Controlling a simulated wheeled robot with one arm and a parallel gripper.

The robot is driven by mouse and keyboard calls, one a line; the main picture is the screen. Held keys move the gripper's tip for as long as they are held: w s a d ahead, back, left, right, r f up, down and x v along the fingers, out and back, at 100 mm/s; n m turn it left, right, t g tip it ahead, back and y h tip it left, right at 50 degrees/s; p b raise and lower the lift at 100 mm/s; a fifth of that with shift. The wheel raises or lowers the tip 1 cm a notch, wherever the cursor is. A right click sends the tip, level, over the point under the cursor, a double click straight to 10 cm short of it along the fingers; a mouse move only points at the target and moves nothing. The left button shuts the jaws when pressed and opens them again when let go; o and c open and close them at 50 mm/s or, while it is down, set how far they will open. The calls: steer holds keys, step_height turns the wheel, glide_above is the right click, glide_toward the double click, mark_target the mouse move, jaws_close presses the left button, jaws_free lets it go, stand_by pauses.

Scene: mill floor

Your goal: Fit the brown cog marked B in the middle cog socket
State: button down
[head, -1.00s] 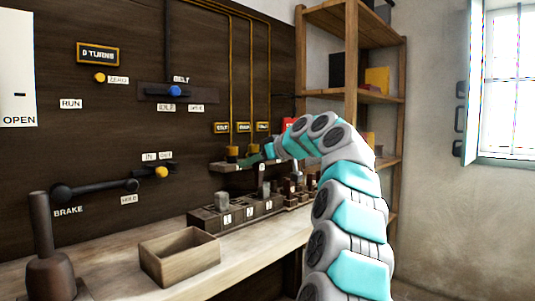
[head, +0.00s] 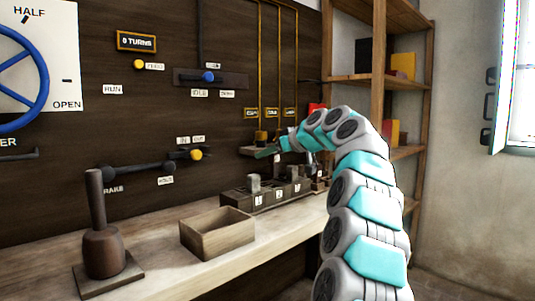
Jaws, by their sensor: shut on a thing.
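My gripper (head: 267,153) is at the end of the teal and grey arm, near the small wall ledge below the three brass pipes. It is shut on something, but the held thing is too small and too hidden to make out. I cannot pick out a brown cog marked B. A dark block (head: 258,201) with several numbered white tags stands on the bench below the gripper, with a grey piece (head: 253,183) upright on its left part. The bench right of this block is partly hidden by my arm, and I cannot identify the middle cog socket.
An open wooden box (head: 218,236) stands on the bench (head: 160,275) left of the numbered block. A blue wheel (head: 20,80) is on the wall panel. Wooden shelves (head: 376,90) stand at the right.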

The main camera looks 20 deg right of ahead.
mark_target(272, 169)
steer(key=shift+f+b, duration=2.1)
steer(key=shift+f, duration=0.55)
steer(key=shift+c, duration=2.3)
jaws_free()
steer(key=shift+s, duration=0.1)
